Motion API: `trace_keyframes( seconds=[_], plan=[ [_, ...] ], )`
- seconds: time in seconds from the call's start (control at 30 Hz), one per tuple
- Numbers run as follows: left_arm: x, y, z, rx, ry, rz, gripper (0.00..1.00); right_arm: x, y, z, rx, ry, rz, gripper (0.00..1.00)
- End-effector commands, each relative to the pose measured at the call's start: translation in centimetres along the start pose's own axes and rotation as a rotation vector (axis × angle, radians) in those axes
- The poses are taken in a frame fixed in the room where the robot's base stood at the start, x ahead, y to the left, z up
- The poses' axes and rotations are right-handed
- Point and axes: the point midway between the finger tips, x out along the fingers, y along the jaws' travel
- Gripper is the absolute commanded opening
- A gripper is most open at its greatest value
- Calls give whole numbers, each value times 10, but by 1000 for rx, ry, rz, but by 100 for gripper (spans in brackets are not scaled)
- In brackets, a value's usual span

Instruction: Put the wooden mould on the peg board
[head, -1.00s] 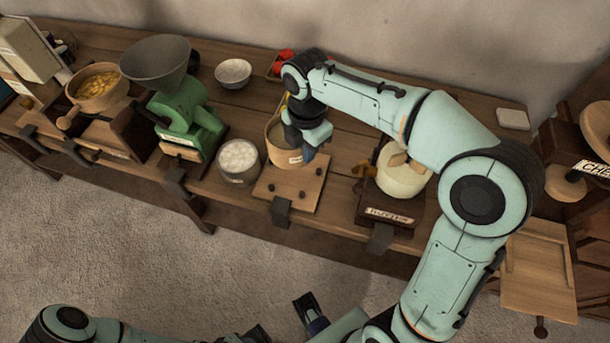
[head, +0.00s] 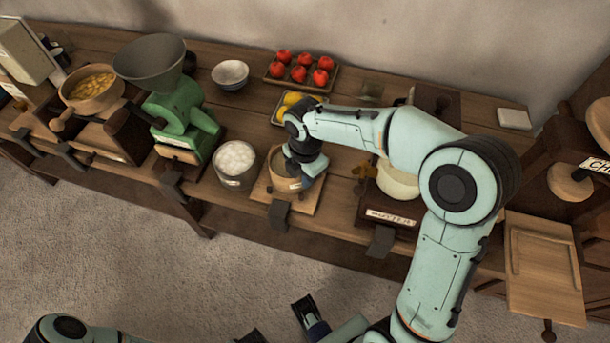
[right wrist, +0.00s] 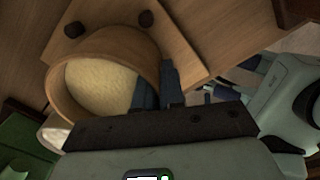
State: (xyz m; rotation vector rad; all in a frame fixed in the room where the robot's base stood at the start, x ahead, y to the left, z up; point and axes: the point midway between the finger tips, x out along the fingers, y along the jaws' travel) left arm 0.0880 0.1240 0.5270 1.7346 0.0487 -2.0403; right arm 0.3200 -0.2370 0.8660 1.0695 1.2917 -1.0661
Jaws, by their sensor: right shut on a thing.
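The wooden mould (head: 280,183) is a round, pale wooden tub with a light filling. My right gripper (head: 301,172) is shut on its right-hand wall. The right wrist view shows the mould (right wrist: 118,47) with the fingers (right wrist: 160,85) at its rim. The peg board (head: 312,200) is a flat wooden board under the mould. Two dark pegs stand clear beside the mould in the right wrist view; any others are hidden. I cannot tell whether the mould touches the board. My left gripper (head: 308,315) is partly in view at the bottom edge, away from the bench; its jaw opening is unclear.
A tub of white stuff (head: 235,160) stands close left of the board, with a green grinder (head: 180,118) beyond. A labelled stand with a pale round block (head: 398,180) is to the right. Behind are a yellow-fruit tray (head: 277,120) and a tomato tray (head: 268,77).

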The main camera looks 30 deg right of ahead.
Motion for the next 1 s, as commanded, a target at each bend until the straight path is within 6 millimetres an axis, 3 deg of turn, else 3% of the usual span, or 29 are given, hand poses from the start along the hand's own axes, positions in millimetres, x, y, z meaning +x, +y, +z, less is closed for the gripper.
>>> trace_keyframes(
  seconds=[0.17, 0.2, 0.27, 0.67, 1.0],
  plan=[
    [1, 0, -1, 0, 2, 0, 43, 3, 1, 0, 0, 0, 3, 0],
    [1, 0, -1, 0, 2, 0, 43, 3, 0, 0, 0, 0, 0, 18],
    [1, 0, -1, 0, 2, 0, 43, 3, 0, 0, 0, 0, 0, 34],
    [-1, 0, 0, 0, -1, 0, 43, -6, 0, 0, 0, 0, 2, 34],
    [-11, 2, 4, -2, -13, -3, 43, -75, 1, 0, 0, -1, 5, 34]
  ],
)
